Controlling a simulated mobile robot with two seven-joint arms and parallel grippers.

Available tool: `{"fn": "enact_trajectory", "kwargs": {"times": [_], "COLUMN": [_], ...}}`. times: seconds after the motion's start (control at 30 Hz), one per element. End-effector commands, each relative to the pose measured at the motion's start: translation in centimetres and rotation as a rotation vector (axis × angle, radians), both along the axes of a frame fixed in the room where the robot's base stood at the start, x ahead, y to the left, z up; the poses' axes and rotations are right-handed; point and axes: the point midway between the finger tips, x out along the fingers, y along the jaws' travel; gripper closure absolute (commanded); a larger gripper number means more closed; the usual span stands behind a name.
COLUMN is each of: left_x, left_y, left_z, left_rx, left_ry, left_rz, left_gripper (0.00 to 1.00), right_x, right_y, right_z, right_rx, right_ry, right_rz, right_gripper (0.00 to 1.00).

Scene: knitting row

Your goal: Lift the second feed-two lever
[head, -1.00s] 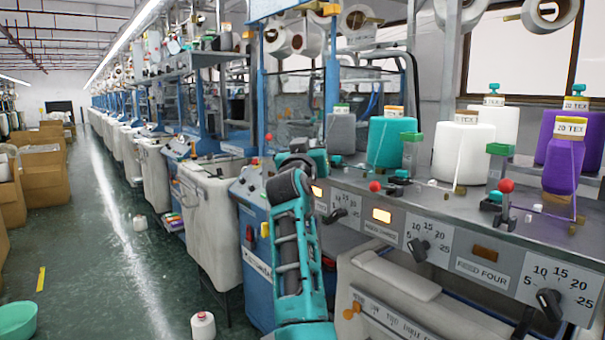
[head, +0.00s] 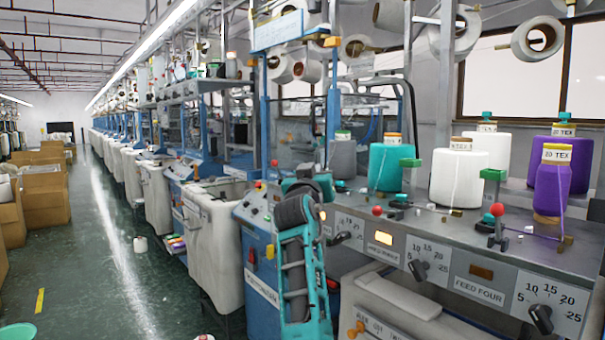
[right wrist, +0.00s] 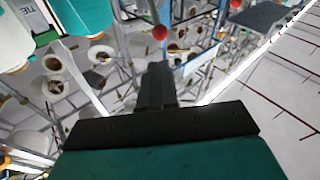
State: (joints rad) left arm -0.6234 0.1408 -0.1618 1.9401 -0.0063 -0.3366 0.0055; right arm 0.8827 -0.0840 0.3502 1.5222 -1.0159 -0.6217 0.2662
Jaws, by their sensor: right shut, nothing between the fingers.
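Red-knobbed levers stand along the grey machine shelf. One red knob (head: 378,210) is above the middle panel, whose label is blurred. Another red knob (head: 497,209) is above the FEED FOUR label (head: 479,290). No feed-two label is readable; that part of the shelf is partly behind my right arm. My right gripper (head: 310,185) is beside the shelf's far left end. In the right wrist view its dark fingers (right wrist: 155,85) are shut and empty. A red ball knob (right wrist: 160,32) appears beyond the fingertips, apart from them in the picture; which lever it belongs to I cannot tell. My left gripper is out of view.
A teal cone (head: 391,166), a white cone (head: 459,178) and a purple cone (head: 552,190) stand on the shelf, with thin yarns. Dial knobs (head: 418,270) project from its front. A white bin (head: 213,225) stands left of my arm. The aisle floor (head: 95,270) is largely clear.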

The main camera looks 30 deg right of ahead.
Motion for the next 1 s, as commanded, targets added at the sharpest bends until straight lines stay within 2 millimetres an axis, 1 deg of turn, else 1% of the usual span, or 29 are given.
{"fn": "enact_trajectory", "kwargs": {"times": [0.3,0.5,0.7,1.0], "left_x": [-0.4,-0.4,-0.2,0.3], "left_y": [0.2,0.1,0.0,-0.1], "left_z": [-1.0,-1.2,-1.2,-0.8], "left_rx": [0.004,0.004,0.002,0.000], "left_ry": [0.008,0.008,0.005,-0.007], "left_rz": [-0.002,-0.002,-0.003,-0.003], "left_gripper": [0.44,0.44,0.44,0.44], "right_x": [-4.2,-6.2,-6.8,-6.8], "right_y": [4.4,6.4,7.0,7.0], "right_z": [1.0,1.6,1.8,1.9], "right_rx": [0.002,0.001,0.000,0.001], "right_ry": [-0.002,-0.001,0.000,0.001], "right_rz": [0.003,0.000,0.000,0.000], "right_gripper": [1.00,1.00,1.00,1.00]}}
